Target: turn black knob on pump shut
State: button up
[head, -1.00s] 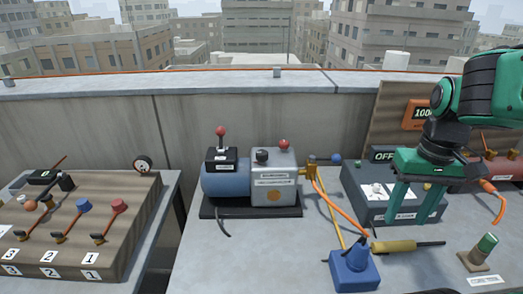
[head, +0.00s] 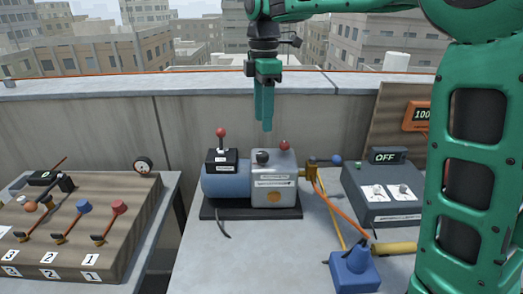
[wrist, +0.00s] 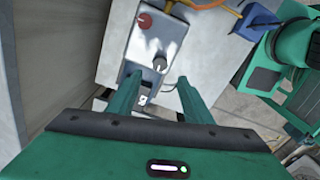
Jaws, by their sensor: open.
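The pump (head: 272,195) stands on a dark base on the table, with a blue cylinder at its left and a grey box at its right. The black knob (head: 263,157) sits on top of the grey box; in the wrist view it shows as a dark knob (wrist: 160,65). My gripper (head: 264,128) points down above the pump, its fingertips higher than the knob and apart from it. In the wrist view my gripper (wrist: 160,82) has its fingers spread, with nothing between them, and the knob appears just beyond the fingertips.
A red knob (head: 284,145) and a red-topped lever (head: 221,133) stand close to the black knob. Orange and yellow hoses run from the pump's right side toward a blue block (head: 354,268). A grey OFF box (head: 382,192) is at right; a parapet (head: 100,130) runs behind.

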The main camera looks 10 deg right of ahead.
aim_at(263, 153)
notch_tip(263, 153, down, 11)
jog(key=shift+r, duration=0.1)
dwell(0.4)
jog(key=c, duration=1.1)
